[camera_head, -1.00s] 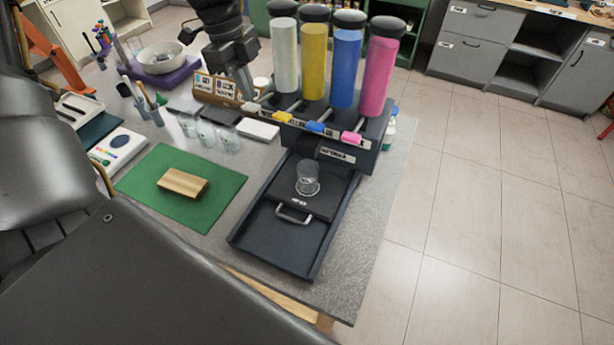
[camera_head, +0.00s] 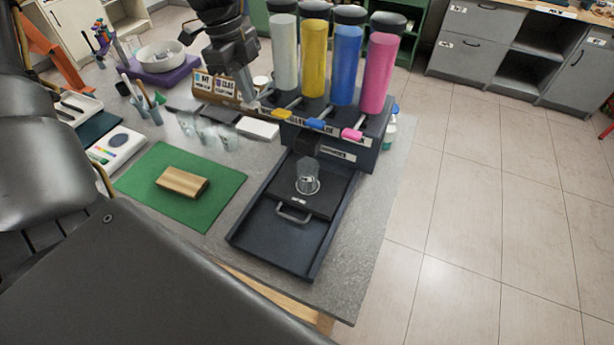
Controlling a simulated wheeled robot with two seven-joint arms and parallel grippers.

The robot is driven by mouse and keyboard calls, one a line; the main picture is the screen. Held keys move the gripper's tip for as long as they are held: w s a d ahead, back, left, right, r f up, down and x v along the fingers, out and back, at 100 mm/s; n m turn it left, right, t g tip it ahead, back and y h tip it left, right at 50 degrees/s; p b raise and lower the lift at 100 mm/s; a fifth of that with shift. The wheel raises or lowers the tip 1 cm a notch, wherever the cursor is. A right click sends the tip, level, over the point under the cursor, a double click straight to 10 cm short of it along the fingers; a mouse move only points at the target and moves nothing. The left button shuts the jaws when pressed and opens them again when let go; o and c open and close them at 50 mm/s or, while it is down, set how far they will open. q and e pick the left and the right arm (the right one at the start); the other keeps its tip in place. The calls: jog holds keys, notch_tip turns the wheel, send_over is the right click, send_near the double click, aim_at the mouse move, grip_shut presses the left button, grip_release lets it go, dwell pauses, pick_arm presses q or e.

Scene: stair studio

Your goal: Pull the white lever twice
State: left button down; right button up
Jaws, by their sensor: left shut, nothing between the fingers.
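The dispenser (camera_head: 355,150) is a dark unit with white, yellow, blue and pink cylinders on top. The white cylinder (camera_head: 285,58) is leftmost. The yellow lever (camera_head: 282,114), blue lever (camera_head: 316,124) and pink lever (camera_head: 352,134) show along its front. The white lever is hidden or nearly hidden behind my left gripper (camera_head: 248,98), which reaches down from above at the dispenser's left end. That gripper is shut with nothing held; I cannot tell whether it touches the lever. My right gripper is not in view.
The cup stands on a dark sliding tray (camera_head: 275,240) with a handle. A green mat (camera_head: 223,187) with a wooden block (camera_head: 182,182) lies to the left. Several clear glasses, a white box (camera_head: 258,129) and a sign holder (camera_head: 215,86) stand near the gripper.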

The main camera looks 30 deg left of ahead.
aim_at(250, 107)
pick_arm(q)
jog(key=shift+f+b, duration=2.15)
jog(key=shift+f, duration=0.35)
jog(key=shift+r, duration=0.1)
jog(key=shift+r+p, duration=1.85)
jog(key=shift+r, duration=1.05)
jog(key=shift+f, duration=0.2)
